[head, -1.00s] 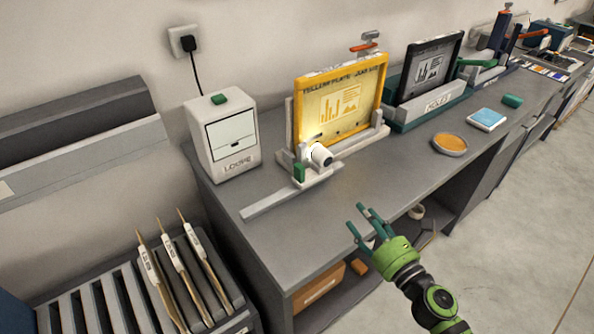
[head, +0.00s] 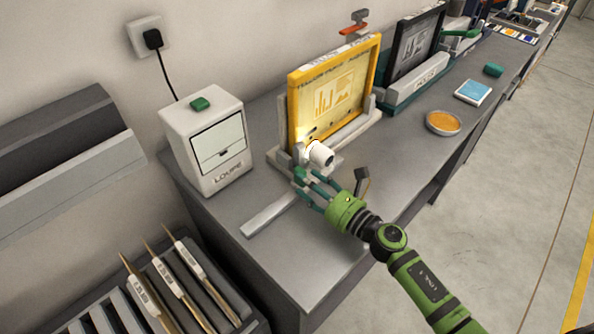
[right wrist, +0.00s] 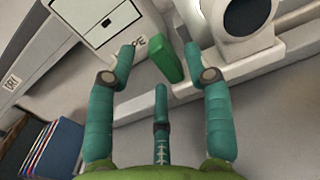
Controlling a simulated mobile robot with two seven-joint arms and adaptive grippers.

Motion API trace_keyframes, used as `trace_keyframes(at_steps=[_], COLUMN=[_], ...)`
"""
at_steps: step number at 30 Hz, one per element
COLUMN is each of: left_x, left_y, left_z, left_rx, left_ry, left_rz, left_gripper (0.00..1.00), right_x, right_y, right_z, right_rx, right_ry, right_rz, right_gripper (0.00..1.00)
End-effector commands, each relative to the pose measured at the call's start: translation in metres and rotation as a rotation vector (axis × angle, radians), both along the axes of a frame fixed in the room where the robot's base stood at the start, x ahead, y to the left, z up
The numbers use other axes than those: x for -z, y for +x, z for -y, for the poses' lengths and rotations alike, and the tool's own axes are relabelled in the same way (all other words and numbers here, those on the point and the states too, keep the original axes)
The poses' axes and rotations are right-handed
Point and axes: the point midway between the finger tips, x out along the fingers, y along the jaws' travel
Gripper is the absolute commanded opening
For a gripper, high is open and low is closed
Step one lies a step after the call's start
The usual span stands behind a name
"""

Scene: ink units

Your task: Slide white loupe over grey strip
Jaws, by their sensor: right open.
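The white loupe (head: 320,154) sits at the foot of the yellow framed plate, with a green handle (head: 300,174) on its near left side. The grey strip (head: 270,213) runs along the bench from under the loupe toward the lower left. My right gripper (head: 308,182) is open and empty beside the loupe, reaching in from the right and hiding part of the strip. In the right wrist view the green handle (right wrist: 165,62) shows between and just beyond the open fingertips (right wrist: 160,52); the loupe (right wrist: 240,18) is at upper right. My left gripper is not in view.
The yellow framed plate (head: 338,93) stands behind the loupe. A white box (head: 205,140) labelled LOUPE stands left. An orange dish (head: 443,123) and blue pad (head: 473,92) lie right. A rack with several brushes (head: 180,285) is at lower left. The front bench surface is largely clear.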

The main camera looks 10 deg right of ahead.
Motion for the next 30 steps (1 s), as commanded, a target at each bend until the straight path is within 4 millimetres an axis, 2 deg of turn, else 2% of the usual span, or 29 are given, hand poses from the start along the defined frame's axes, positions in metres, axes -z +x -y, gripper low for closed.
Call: trace_keyframes(at_steps=[3, 7, 17, 18, 20, 21, 22, 30], left_x=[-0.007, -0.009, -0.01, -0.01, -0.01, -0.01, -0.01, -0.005], left_y=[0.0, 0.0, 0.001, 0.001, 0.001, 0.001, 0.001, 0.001], left_z=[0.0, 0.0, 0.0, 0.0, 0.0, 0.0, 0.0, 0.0], left_rx=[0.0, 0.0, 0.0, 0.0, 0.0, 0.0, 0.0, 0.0], left_ry=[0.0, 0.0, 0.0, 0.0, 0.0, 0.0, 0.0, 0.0], left_rz=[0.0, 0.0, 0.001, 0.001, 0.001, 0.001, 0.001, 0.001], left_gripper=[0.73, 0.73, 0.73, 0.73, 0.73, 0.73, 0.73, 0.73], right_x=[-0.003, -0.002, 0.0, 0.0, 0.0, 0.0, 0.0, 0.002], right_y=[0.016, 0.025, 0.029, 0.029, 0.029, 0.029, 0.029, 0.032], right_z=[-0.011, -0.017, -0.02, -0.02, -0.02, -0.02, -0.02, -0.015], right_rx=[0.0, 0.0, -0.001, -0.001, -0.001, -0.001, -0.001, -0.001], right_ry=[0.003, 0.001, 0.0, 0.0, 0.0, 0.0, 0.0, -0.002], right_rz=[-0.001, 0.0, 0.0, 0.0, 0.0, 0.0, 0.0, 0.001], right_gripper=[0.52, 0.52, 0.52, 0.44, 0.2, 0.04, 0.0, 0.0])
